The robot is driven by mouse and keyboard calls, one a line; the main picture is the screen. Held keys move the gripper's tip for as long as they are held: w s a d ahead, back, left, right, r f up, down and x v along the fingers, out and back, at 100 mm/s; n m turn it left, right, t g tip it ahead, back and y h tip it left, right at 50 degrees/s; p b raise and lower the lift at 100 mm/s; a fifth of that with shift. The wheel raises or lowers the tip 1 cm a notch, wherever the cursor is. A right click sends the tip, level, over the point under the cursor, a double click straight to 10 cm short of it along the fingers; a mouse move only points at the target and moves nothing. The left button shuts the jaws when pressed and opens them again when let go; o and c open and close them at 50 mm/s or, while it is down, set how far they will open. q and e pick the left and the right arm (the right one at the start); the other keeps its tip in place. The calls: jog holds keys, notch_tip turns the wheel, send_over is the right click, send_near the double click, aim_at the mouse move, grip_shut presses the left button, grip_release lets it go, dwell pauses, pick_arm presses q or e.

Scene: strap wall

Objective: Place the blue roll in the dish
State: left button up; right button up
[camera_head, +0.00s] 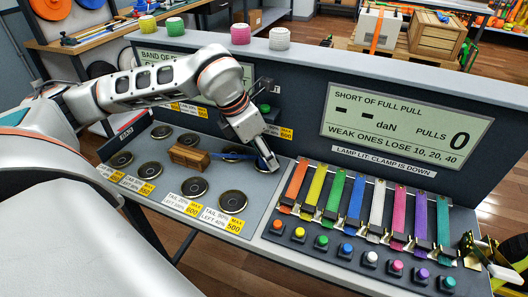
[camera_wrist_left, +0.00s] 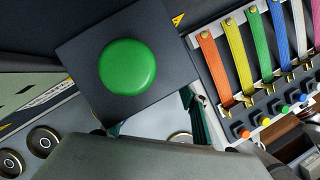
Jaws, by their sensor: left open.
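My left gripper (camera_head: 262,160) is open and low over the grey counter, right of the round dishes and left of the hanging straps. A flat blue strip (camera_head: 232,156) runs from beside a wooden block (camera_head: 189,157) to the gripper. Some blue also shows at the fingertips; whether this is the blue roll, and whether the fingers touch it, I cannot tell. Round dark dishes sit on the counter, one (camera_head: 232,202) at the front right of the group. In the left wrist view, dishes (camera_wrist_left: 43,140) show at lower left; the fingertips are not clear.
A green button (camera_wrist_left: 127,67) on a dark box (camera_wrist_left: 91,30) is close to the wrist camera. Coloured straps (camera_head: 355,199) hang in a row over matching buttons at right. The display wall (camera_head: 300,120) stands behind. A metal item (camera_head: 490,262) is at lower right.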

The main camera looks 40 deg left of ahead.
pick_arm(q)
jog(key=shift+r, duration=0.35)
jog(key=p+v, duration=0.2)
jog(key=v, duration=0.9)
jog(key=shift+s+r, duration=0.2)
jog(key=shift+r, duration=0.05)
jog(key=shift+a, duration=0.1)
